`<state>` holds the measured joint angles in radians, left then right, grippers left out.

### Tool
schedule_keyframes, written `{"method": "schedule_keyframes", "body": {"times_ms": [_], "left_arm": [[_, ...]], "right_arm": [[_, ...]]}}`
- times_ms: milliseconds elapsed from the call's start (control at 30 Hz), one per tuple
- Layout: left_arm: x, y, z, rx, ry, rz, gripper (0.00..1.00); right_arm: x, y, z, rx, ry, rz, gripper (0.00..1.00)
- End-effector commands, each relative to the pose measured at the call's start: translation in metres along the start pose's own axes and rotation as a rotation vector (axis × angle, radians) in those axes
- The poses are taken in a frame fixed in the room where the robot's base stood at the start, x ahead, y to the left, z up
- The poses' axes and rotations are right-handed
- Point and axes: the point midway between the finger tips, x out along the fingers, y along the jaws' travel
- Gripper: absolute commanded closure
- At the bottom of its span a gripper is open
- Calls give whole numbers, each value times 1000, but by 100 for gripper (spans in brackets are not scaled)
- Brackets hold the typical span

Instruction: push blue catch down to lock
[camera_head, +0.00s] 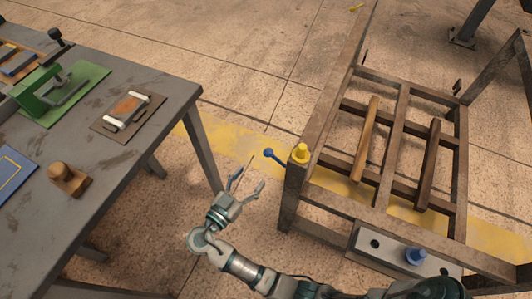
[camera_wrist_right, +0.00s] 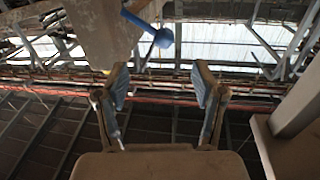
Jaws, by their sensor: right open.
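The blue catch (camera_head: 269,153) is a short blue lever with a round ball end. It sticks out to the left from the top of a brown rack post, beside a yellow knob (camera_head: 300,153). In the right wrist view the blue catch (camera_wrist_right: 162,38) shows at the top, beyond the fingertips, with its bar running up to the left. My right gripper (camera_head: 250,180) is open and empty. It is below and a little left of the catch in the head view, apart from it. My left gripper is not in view.
The brown metal rack (camera_head: 335,205) with wooden bars stands right of my right gripper. A grey workbench (camera_head: 110,155) with a green clamp (camera_head: 42,88) stands left. Open floor lies between bench and rack.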

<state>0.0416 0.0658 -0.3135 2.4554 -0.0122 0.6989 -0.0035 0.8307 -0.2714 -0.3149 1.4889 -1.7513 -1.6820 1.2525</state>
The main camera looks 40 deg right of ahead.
Motion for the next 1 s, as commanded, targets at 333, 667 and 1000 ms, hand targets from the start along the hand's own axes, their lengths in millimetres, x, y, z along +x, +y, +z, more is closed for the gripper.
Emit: {"method": "schedule_keyframes", "body": {"times_ms": [333, 667, 1000], "left_arm": [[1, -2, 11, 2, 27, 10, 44], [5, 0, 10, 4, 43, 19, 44], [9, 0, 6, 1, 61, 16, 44]], "right_arm": [[78, 1, 4, -5, 0, 1, 31], [106, 0, 1, -3, -1, -1, 31], [106, 0, 1, -3, -1, -1, 59]]}}
